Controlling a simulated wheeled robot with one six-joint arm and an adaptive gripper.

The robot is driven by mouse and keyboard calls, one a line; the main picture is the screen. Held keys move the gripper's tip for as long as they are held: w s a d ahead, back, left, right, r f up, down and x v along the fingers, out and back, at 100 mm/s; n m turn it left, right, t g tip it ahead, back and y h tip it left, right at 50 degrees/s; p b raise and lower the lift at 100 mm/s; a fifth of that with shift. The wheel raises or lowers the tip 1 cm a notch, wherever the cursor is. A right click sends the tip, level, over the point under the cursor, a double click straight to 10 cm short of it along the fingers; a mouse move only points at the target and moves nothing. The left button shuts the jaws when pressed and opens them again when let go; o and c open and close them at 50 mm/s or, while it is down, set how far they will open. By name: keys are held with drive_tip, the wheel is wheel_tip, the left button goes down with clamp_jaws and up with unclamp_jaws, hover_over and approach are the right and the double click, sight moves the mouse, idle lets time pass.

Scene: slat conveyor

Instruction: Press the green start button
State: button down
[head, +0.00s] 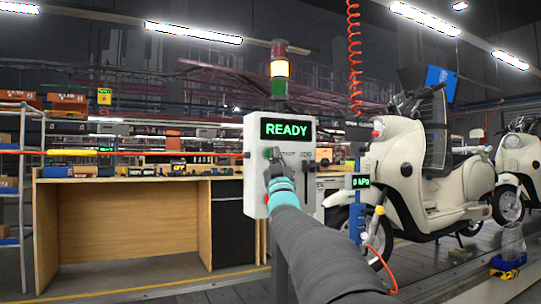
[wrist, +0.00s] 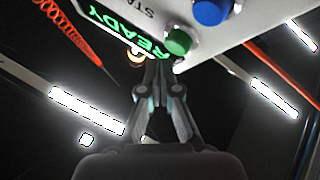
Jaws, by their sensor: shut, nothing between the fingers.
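The green start button (wrist: 178,42) is a round knob on the light grey control box (head: 256,190), beside a blue button (wrist: 210,12). The box's display (head: 287,129) reads READY in green; it also shows in the wrist view (wrist: 128,32). My gripper (head: 271,160) is in front of the box, below the display. In the wrist view its fingertips (wrist: 159,66) are together and empty, close beside the green button. I cannot tell whether they touch the box. In the head view my gripper and arm cover much of the panel.
A stack light (head: 279,68) with a lit middle section stands on the box. A cream scooter (head: 405,170) and a gauge reading 0 kPa (head: 361,182) are at the right. A wooden bench (head: 130,225) is at the left. A coiled red hose (head: 354,60) hangs above.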

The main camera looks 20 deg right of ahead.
drive_tip(key=shift+w, duration=0.15)
idle(0.7)
drive_tip(key=shift+w, duration=0.3)
